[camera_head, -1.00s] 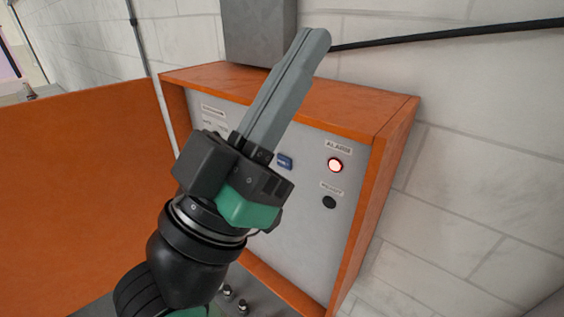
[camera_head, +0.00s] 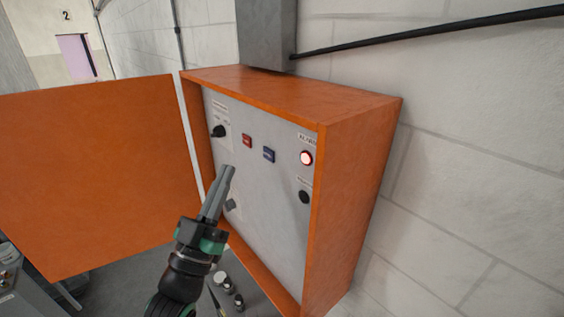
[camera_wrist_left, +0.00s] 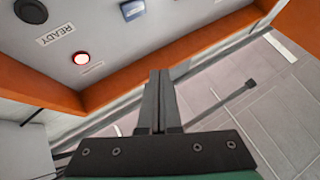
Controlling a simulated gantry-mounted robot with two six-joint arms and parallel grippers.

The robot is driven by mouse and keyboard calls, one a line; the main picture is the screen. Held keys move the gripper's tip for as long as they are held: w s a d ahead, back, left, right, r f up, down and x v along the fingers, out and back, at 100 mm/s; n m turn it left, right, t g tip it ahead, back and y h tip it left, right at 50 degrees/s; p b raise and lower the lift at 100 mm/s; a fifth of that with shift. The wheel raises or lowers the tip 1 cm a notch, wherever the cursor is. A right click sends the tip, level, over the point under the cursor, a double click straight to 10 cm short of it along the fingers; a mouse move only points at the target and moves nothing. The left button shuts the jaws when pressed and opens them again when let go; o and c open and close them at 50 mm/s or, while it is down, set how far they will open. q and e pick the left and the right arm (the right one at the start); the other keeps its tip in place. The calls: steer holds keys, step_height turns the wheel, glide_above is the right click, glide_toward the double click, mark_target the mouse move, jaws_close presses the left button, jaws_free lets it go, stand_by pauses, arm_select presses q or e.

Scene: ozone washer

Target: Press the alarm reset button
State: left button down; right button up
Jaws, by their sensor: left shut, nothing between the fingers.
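The control panel (camera_head: 255,215) is the pale face inside an orange cabinet. A lit red lamp (camera_head: 306,158) sits at its upper right under a label that reads like ALARM. A round black button (camera_head: 304,197) sits below the lamp, under a small label. The lamp (camera_wrist_left: 81,57) and black button (camera_wrist_left: 30,11) also show at upper left in the left wrist view, where the label between them appears to read READY. My left gripper (camera_head: 230,170) is shut and empty, pointing up in front of the panel, left of the button. My right gripper is not seen.
A red button (camera_head: 247,140), a blue button (camera_head: 269,154) and a black knob (camera_head: 218,131) are on the panel. The open orange door (camera_head: 90,175) stands at left. The cabinet's right wall (camera_head: 355,200) borders the panel beside the black button.

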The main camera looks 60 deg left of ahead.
arm_select(q)
steer(key=shift+s+a+f+n+g+y, duration=0.15)
steer(key=shift+s+a+f+g+y, duration=0.1)
steer(key=shift+s+a+f, duration=0.25)
steer(key=shift+s+a+f+n+g+y, duration=0.15)
steer(key=shift+s+a+f+g+y, duration=0.1)
steer(key=shift+a, duration=0.4)
steer(key=shift+w, duration=0.15)
steer(key=b, duration=0.4)
glide_toward(269, 155)
steer(key=w+a+r, duration=0.1)
steer(key=a+r, duration=0.3)
steer(key=shift+w+a+r, duration=0.2)
steer(key=shift+w+a, duration=0.05)
steer(key=shift+w, duration=0.35)
stand_by(0.3)
steer(key=shift+w+b, duration=0.4)
steer(key=shift+b, duration=0.05)
